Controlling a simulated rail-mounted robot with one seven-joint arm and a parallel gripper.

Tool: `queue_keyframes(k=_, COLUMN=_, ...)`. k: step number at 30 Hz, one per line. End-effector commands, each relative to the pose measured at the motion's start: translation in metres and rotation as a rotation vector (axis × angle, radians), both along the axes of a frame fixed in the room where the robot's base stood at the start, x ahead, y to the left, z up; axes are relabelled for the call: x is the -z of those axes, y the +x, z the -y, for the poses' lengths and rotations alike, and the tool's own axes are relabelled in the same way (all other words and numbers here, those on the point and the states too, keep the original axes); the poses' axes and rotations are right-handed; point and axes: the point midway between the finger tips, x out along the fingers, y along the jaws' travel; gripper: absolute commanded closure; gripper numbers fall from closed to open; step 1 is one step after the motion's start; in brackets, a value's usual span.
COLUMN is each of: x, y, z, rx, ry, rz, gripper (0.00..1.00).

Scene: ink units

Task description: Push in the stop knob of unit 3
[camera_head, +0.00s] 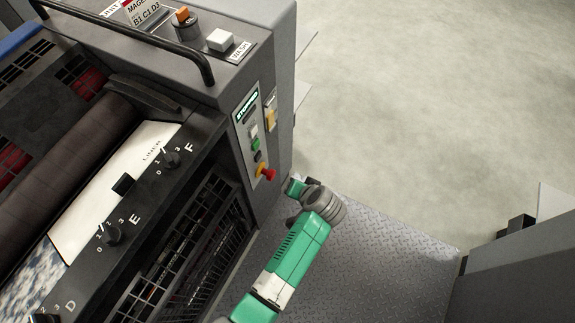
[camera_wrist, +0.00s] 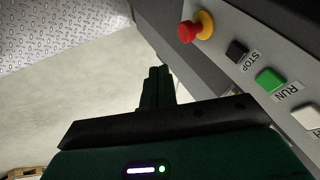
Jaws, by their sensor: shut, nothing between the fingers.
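The red stop knob (camera_head: 269,174) with its yellow collar sits low on the control panel of the press unit. It stands out from the collar. In the wrist view the red knob (camera_wrist: 187,32) is at the upper right, unobstructed. My gripper (camera_head: 293,187) is just right of and below the knob in the head view, apart from it. In the wrist view my gripper's fingers (camera_wrist: 158,75) are together and empty, below and left of the knob. The unit's number cannot be read; its top label shows MAGENTA.
The panel also holds a black STOP button (camera_wrist: 237,50), a green RUN button (camera_wrist: 268,80) and a white button (camera_wrist: 306,116). A lit display (camera_head: 246,107) above them appears to read STOPPED. A black handrail (camera_head: 150,35) crosses the unit's top. Metal tread flooring (camera_head: 365,245) lies right of the unit.

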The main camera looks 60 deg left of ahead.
Motion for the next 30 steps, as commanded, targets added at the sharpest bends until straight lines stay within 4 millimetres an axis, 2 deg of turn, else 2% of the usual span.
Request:
queue_keyframes(k=8, x=0.0, y=-0.001, z=0.0, rx=-0.001, ry=0.0, rz=-0.001, gripper=1.0)
queue_keyframes(k=11, x=0.005, y=0.0, z=-0.003, rx=-0.001, ry=-0.001, rz=-0.002, gripper=1.0)
queue_keyframes(k=25, x=0.085, y=0.001, z=-0.06, rx=-0.002, ry=-0.001, rz=0.001, gripper=1.0)
queue_keyframes(k=30, x=0.082, y=-0.014, z=-0.081, rx=-0.002, ry=0.0, rz=0.002, gripper=1.0)
